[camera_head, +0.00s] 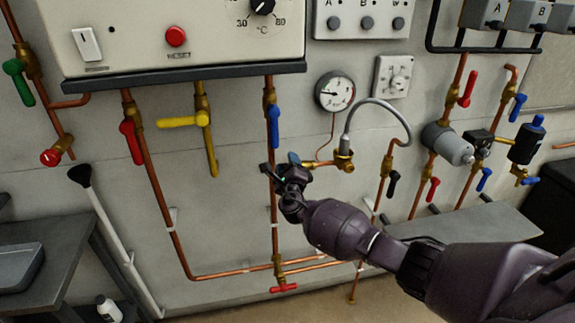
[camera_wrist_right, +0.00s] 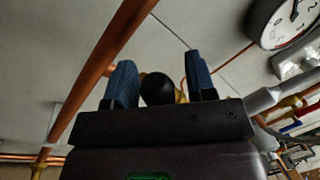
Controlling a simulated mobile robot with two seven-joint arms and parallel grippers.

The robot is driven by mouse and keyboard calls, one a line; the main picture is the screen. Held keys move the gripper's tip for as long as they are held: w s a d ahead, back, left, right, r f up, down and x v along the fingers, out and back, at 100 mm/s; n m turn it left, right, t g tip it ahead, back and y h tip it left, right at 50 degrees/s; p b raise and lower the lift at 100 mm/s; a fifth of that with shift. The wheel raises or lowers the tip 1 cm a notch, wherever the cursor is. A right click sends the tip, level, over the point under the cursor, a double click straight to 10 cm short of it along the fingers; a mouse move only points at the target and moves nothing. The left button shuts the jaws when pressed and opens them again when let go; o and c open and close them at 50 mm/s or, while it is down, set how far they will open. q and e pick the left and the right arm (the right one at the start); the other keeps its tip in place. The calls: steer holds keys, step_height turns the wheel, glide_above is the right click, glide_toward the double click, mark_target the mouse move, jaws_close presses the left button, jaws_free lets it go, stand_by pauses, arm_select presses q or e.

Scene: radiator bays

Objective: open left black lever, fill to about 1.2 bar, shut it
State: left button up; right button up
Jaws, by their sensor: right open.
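My right gripper (camera_head: 280,166) is open in front of the wall, beside the copper pipe below the blue lever. In the right wrist view its two blue fingers stand apart on either side of a round black end (camera_wrist_right: 157,88), which looks like the left black lever; contact cannot be told. The gripper hides most of that lever in the head view. A brass valve (camera_head: 344,160) and a grey looped hose (camera_head: 385,102) are right of it. Another black lever (camera_head: 393,184) hangs further right. The pressure gauge (camera_head: 335,91) is above; its reading is too small to tell. My left gripper is not in view.
A red tap (camera_head: 284,288) is low on the pipe. A dark bench (camera_head: 45,260) stands at left.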

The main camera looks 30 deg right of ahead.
steer(key=v, duration=1.1)
steer(key=shift+w, duration=0.1)
stand_by(3.5)
